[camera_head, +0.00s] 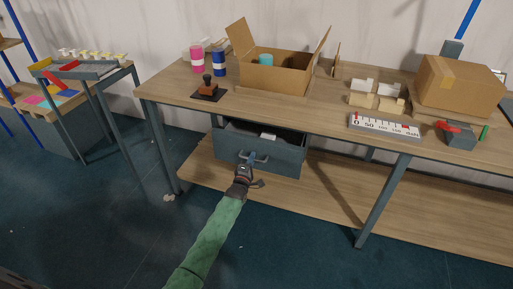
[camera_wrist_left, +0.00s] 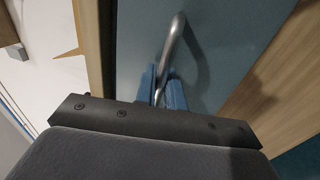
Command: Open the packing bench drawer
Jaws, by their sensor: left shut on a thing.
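The packing bench (camera_head: 300,112) has a blue-grey drawer (camera_head: 282,158) under its top. The drawer is pulled partly out, and its dark inside shows with a pale item in it. Its metal bar handle (camera_head: 258,159) is on the front. My left gripper (camera_head: 244,168) is at the handle, with its arm coming up from below. In the left wrist view the blue fingers (camera_wrist_left: 162,92) are shut on the handle (camera_wrist_left: 175,42), in front of the drawer front (camera_wrist_left: 220,50). My right gripper is in neither view.
A lower wooden shelf (camera_head: 320,195) runs beneath the drawer. The floor in front (camera_head: 300,260) is clear.

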